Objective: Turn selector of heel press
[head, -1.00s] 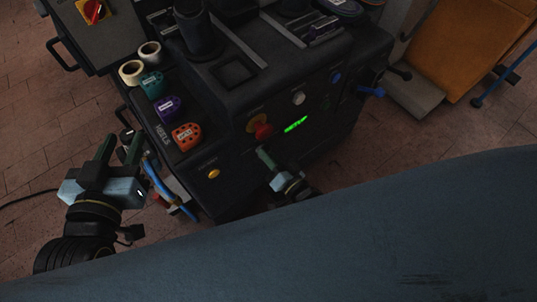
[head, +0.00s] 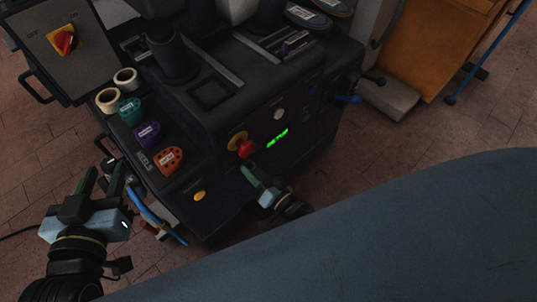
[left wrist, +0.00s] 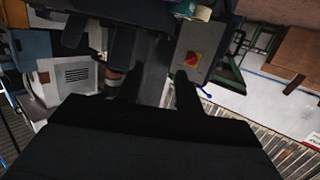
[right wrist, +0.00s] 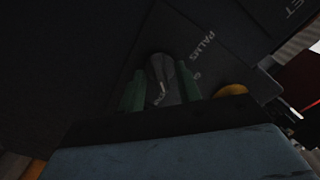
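The heel press (head: 310,130) is a dark machine in the middle of the head view, with a green lit display and a red button on a yellow base on its front. In the right wrist view a dark selector knob (right wrist: 162,80) with a pale mark lies between the fingers of my right gripper (right wrist: 160,92). The fingers are apart on either side of it; firm contact does not show. In the head view my right gripper (head: 256,174) is at the press front below the red button and hides the knob. My left gripper (head: 104,180) is open and empty, left of the press.
Coloured heel pieces (head: 147,134) and two pale rolls (head: 125,78) lie on the press's left shelf. Blue hoses (head: 150,212) hang beside its left side. A grey box with a red switch (head: 66,42) stands at upper left. An orange-brown panel (head: 445,45) stands at right.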

